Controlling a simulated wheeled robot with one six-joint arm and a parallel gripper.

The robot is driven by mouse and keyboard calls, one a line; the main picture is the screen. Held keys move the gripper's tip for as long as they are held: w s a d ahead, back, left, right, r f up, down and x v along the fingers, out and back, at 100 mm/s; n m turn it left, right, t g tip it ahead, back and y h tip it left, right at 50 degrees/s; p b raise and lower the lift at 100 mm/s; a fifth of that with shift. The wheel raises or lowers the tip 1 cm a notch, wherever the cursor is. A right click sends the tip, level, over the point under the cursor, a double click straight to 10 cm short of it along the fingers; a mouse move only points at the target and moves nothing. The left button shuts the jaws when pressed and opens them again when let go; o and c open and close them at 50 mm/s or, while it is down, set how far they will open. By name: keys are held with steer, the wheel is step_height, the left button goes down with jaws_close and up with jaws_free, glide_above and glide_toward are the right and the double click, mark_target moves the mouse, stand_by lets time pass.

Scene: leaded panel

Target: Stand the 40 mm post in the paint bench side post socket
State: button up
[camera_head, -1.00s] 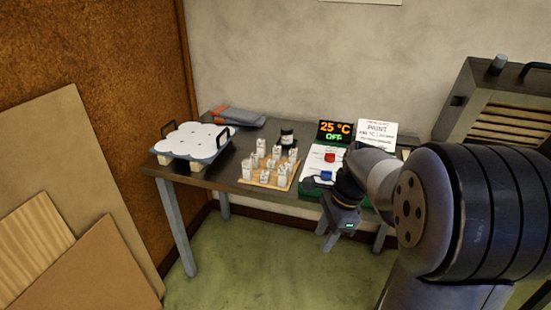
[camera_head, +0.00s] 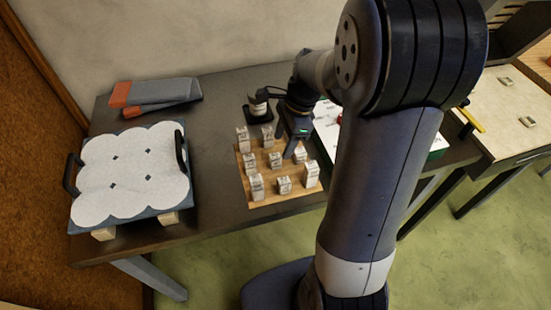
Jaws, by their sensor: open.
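Several pale, labelled posts of differing heights stand on a wooden board (camera_head: 297,195) on the dark bench. One short post (camera_head: 275,160) stands mid-board, a taller one (camera_head: 242,139) at the back left and another (camera_head: 311,175) at the front right. Their labels are too small to read, so I cannot tell which is the 40 mm post. My gripper (camera_head: 293,151) is open, pointing down at the board's back right, close to a post (camera_head: 300,156); I cannot tell whether it touches. My arm hides part of the bench. I cannot make out the paint bench side post socket.
A tray with handles (camera_head: 75,222), bearing a white scalloped sheet, sits on wooden blocks at left. A white-and-green panel (camera_head: 328,127) is partly behind my arm.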

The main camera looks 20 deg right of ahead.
mark_target(276, 157)
steer(key=x, duration=0.5)
steer(key=shift+w+a+f, duration=0.1)
steer(key=shift+a, duration=0.2)
steer(key=c, duration=1.1)
